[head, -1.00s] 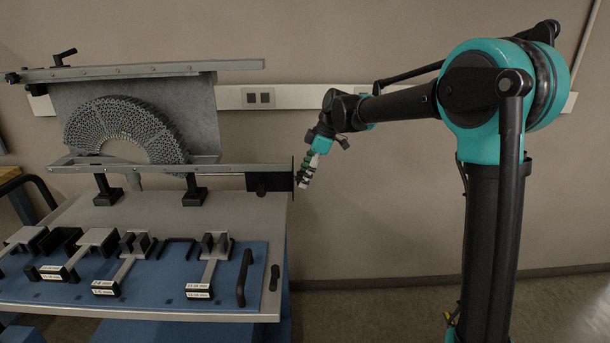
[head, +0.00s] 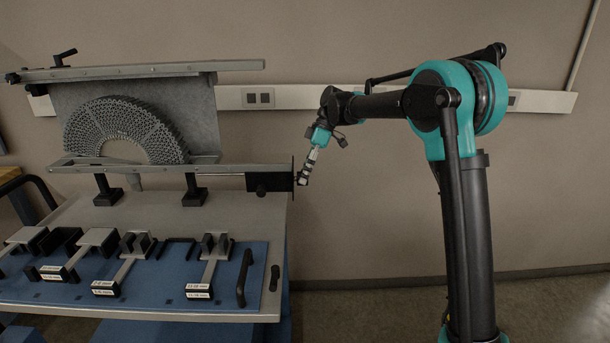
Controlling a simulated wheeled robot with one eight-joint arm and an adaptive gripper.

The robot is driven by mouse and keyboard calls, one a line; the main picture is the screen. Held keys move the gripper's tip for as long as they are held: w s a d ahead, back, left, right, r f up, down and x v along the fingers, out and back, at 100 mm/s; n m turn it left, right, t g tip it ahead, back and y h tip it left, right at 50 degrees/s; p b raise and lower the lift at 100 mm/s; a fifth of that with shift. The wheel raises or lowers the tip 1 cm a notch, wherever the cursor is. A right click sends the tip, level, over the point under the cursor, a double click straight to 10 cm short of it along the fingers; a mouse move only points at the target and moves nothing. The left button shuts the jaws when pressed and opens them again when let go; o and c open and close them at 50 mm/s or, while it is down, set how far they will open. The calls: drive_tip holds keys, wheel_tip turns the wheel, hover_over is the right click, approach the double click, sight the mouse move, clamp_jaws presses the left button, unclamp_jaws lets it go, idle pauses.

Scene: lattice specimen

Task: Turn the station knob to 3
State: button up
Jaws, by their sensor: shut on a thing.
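The station (head: 230,168) is a metal frame with a grey lattice arch at the left. At the right end of its lower rail a black box (head: 266,183) meets a thin dark plate (head: 293,176), seen edge-on. My gripper (head: 302,180) is at the right face of this plate, tilted down and left, and shut. The station knob is too small and too covered by my fingers to make out; the grip is right where it sits on the plate. No dial numbers can be read from this side.
A blue tray (head: 150,285) with several labelled metal gauges lies on the bench in front of the frame. A white wall rail (head: 290,97) runs behind. The floor right of the bench is clear around my arm.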

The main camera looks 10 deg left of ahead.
drive_tip(key=shift+g, duration=0.5)
drive_tip(key=o, duration=1.2)
drive_tip(key=shift+c, duration=0.2)
drive_tip(key=shift+w, duration=0.1)
drive_tip(key=v, duration=1.2)
